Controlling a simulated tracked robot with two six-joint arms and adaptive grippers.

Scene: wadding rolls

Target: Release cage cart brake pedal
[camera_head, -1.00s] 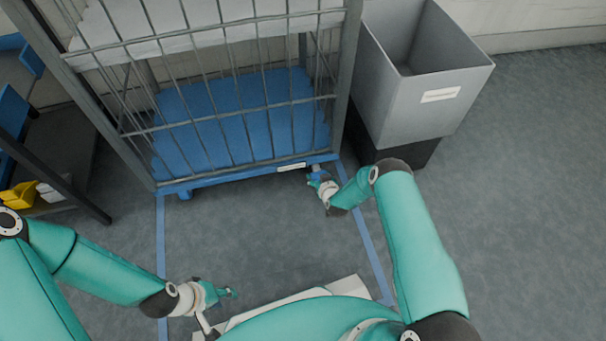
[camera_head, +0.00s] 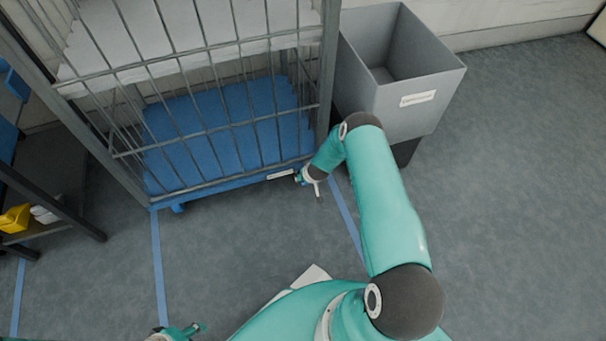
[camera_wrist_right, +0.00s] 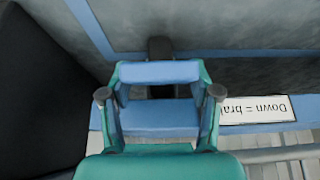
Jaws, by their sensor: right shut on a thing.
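The cage cart (camera_head: 235,181) has grey bars and a blue base. Its blue brake pedal (camera_wrist_right: 158,72) shows in the wrist view at the cart's front edge, beside a white label (camera_wrist_right: 256,109) that reads upside down "Down = bra…". My right gripper (camera_head: 299,178) is at the cart's front right corner. In the wrist view its teal fingers (camera_wrist_right: 158,98) are on both sides of the blue pedal, shut on it. Whether the pedal is up or down is hard to tell. My left gripper (camera_head: 182,328) is at the bottom edge of the head view, its fingers apart and empty.
A grey bin (camera_head: 408,85) with a label stands close to the cart's right side. A dark rack with a yellow bin (camera_head: 14,218) stands at the left. Blue tape lines (camera_head: 157,262) mark the floor in front of the cart. The floor at the right is clear.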

